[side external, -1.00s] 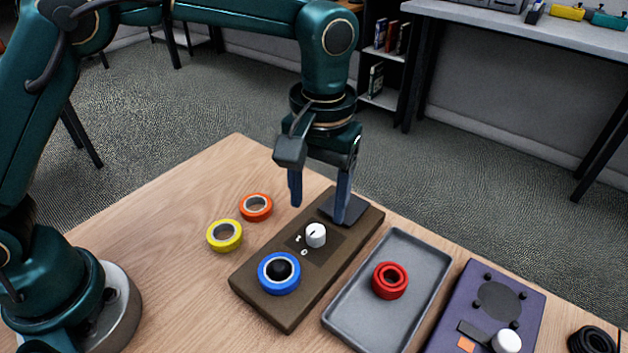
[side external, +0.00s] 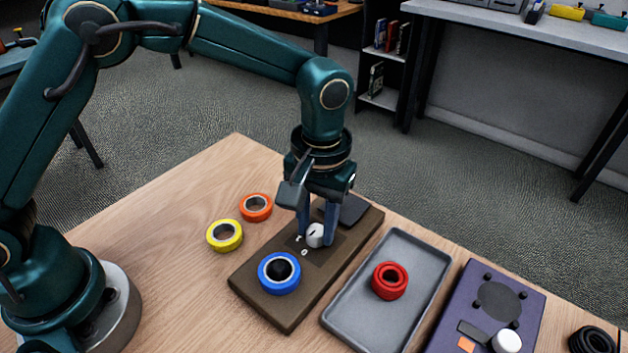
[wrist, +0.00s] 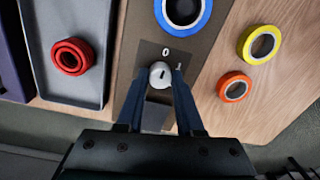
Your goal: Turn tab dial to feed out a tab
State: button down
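The tab dial is a small white knob (side external: 315,235) with a dark pointer line, on a brown dispenser board (side external: 288,312). A blue tape roll (side external: 279,273) sits on the board's near end. My gripper (side external: 317,238) is down at the dial, with one finger on each side of it. In the wrist view the knob (wrist: 160,75) shows between the two fingertips (wrist: 158,82), with "0" and "1" marks beside it. The fingers are apart; whether they touch the knob is not clear. No fed-out tab can be made out.
A grey tray (side external: 345,318) with red tape rolls (side external: 389,281) lies right of the board. A purple device (side external: 527,310) with a white knob is farther right. Yellow (side external: 224,235) and orange (side external: 256,207) tape rolls lie left on bare wood.

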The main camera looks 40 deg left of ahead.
jog(key=shift+m, duration=0.3)
jog(key=m, duration=1.1)
jog(key=shift+r, duration=0.1)
dwell(0.5)
jog(key=c, duration=0.5)
grip_release()
jog(key=shift+c, duration=0.2)
